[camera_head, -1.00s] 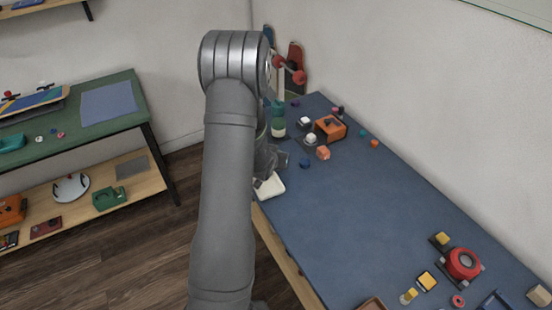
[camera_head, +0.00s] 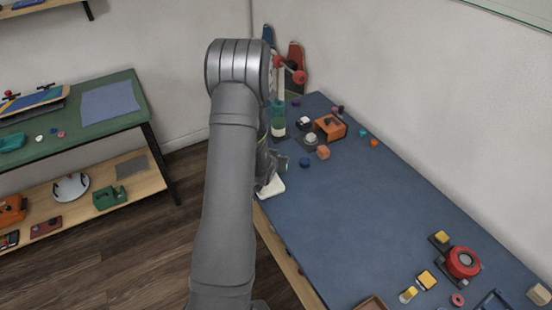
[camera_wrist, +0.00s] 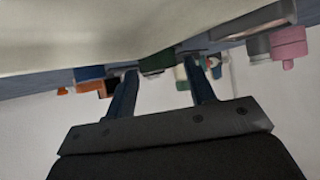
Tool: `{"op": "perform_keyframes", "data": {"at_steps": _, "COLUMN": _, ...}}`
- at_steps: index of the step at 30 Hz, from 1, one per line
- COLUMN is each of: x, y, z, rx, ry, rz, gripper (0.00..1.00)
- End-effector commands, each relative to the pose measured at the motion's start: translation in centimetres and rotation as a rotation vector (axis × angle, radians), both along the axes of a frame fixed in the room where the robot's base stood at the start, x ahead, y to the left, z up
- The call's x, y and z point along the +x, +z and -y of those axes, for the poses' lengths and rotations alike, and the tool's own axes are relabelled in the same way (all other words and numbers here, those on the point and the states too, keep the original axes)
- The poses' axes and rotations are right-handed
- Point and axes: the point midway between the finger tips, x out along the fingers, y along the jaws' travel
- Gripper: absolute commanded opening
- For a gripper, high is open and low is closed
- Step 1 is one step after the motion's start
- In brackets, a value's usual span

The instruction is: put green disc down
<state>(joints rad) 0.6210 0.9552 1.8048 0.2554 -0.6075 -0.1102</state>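My gripper (camera_wrist: 160,66) is low at the left edge of the blue bench. In the head view, my arm hides most of it, and a small green spot shows at its tips (camera_head: 284,163). In the wrist view, the dark green disc (camera_wrist: 157,62) is seen edge-on between the two fingertips, close to both. The fingers look shut on it, though contact at the right finger is hard to see. A cream slab covers the top of the wrist view (camera_wrist: 120,30) and hides part of what lies behind it; it looks like the white pad (camera_head: 271,188) beside my gripper.
The blue bench top (camera_head: 385,215) is clear in the middle. An orange device (camera_head: 330,128), a blue knob (camera_head: 305,162) and an orange block (camera_head: 323,152) stand beyond my gripper. A green-and-white bottle (camera_head: 278,122) is close behind. A red round device (camera_head: 462,263) stands far right.

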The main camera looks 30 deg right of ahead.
Motion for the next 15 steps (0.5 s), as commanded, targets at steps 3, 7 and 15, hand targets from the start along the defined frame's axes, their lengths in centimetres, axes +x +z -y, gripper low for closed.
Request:
{"op": "perform_keyframes", "data": {"at_steps": 3, "x": -0.4, "y": -0.9, "z": -0.3, "rx": 0.007, "ry": 0.001, "rz": -0.014, "gripper": 0.58}}
{"op": "perform_keyframes", "data": {"at_steps": 7, "x": -0.4, "y": -0.9, "z": -0.3, "rx": 0.007, "ry": 0.002, "rz": -0.016, "gripper": 0.58}}
{"op": "perform_keyframes", "data": {"at_steps": 15, "x": -0.5, "y": 0.3, "z": -0.3, "rx": 0.01, "ry": 0.001, "rz": -0.017, "gripper": 0.58}}
